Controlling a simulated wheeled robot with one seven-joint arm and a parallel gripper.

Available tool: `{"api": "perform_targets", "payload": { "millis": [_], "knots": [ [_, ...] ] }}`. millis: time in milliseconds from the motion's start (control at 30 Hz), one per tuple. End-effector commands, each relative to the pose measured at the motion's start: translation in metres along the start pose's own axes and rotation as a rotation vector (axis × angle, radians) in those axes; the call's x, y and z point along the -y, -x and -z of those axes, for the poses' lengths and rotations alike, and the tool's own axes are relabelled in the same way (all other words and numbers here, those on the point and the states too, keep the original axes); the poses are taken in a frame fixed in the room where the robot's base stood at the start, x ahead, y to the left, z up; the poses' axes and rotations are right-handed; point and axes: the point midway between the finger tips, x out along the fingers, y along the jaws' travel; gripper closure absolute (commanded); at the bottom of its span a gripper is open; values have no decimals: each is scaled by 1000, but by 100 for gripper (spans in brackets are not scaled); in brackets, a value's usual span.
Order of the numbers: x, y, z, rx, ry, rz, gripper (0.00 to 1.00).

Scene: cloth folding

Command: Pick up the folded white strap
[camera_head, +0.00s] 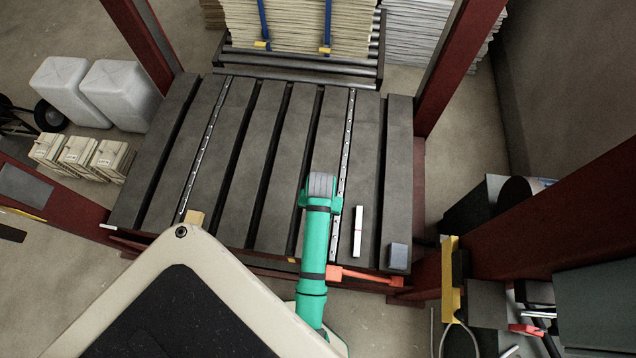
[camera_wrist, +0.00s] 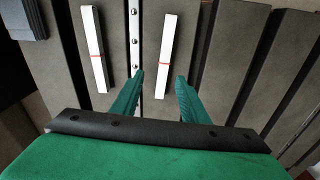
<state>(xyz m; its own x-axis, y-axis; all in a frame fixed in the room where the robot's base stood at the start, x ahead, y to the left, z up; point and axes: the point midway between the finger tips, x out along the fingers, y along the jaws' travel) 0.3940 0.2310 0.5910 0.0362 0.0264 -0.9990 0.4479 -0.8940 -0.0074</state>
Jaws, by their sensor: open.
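Two slim white straps, each with a thin red band around the middle, lie on the dark slatted table (camera_head: 236,222) in the wrist view. One strap (camera_wrist: 166,60) lies ahead of my gripper (camera_wrist: 158,88), its near end between or just beyond the green fingertips; depth is hard to judge. The other strap (camera_wrist: 94,45) lies to the left, past a bolted metal rail, and also shows in the head view (camera_head: 358,232). My gripper is open with nothing visibly clamped. In the head view my green arm covers the fingers and the first strap.
A small grey block (camera_head: 398,256) sits at the table's front right corner. Red posts (camera_head: 462,62) rise beside the table. An orange-red bar (camera_head: 362,275) lies along the front edge. Stacked sheets (camera_head: 297,25) stand behind on rollers. The slats left of my arm are mostly clear.

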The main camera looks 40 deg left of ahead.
Motion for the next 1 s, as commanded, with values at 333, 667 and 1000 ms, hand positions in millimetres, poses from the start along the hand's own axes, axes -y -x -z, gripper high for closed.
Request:
{"api": "perform_targets", "payload": {
  "millis": [333,667,1000],
  "knots": [
    [12,-20,2,51,24,-8,59],
    [10,-50,2,46,21,-7,59],
    [8,-92,-2,48,16,-7,59]
  ]
}}
